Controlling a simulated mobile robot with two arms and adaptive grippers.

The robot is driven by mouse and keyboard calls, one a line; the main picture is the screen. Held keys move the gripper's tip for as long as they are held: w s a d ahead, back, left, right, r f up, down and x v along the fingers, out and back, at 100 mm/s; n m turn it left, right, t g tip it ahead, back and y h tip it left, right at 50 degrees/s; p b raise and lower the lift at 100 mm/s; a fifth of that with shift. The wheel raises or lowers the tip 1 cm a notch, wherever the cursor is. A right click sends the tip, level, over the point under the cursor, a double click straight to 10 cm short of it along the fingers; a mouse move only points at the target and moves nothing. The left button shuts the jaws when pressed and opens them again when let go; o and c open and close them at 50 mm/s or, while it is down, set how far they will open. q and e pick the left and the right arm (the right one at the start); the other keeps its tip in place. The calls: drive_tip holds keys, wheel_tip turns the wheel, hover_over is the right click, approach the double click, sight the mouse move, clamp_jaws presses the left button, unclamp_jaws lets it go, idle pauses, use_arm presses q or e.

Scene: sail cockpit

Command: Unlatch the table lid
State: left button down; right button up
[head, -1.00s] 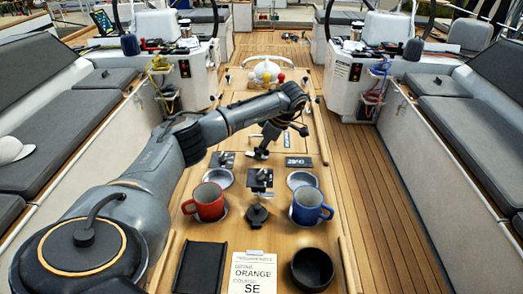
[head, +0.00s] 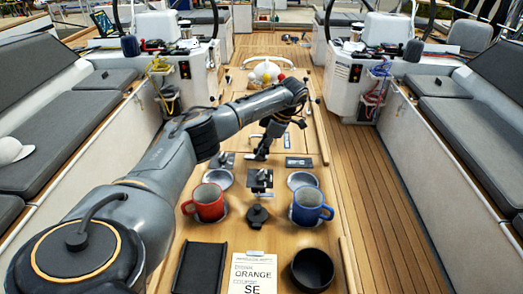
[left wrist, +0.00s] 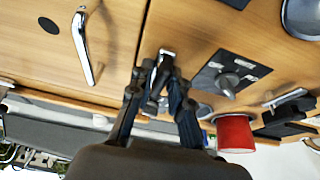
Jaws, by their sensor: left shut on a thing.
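The wooden table (head: 218,268) has a lid with seams across its top. My left gripper (head: 262,153) points down at the table between two dark plates. In the left wrist view its fingers (left wrist: 165,62) close around a small silver metal piece (left wrist: 168,52) at the seam, which looks like the latch. Most of that piece is hidden between the fingers, so its exact position is unclear. A silver bar handle (left wrist: 84,48) lies to its left and a dark plate with a metal knob (left wrist: 226,80) to its right. My right gripper is not in view.
A red mug (head: 208,204) and a blue mug (head: 308,207) stand on the near table. A black bowl (head: 312,268), a black tray (head: 200,268) and a printed card (head: 252,273) lie nearest. White and coloured balls (head: 266,72) sit farther back. The right deck (head: 370,200) is clear.

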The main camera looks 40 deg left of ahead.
use_arm(q)
drive_tip(key=c, duration=1.4)
unclamp_jaws()
drive_tip(key=v, duration=1.2)
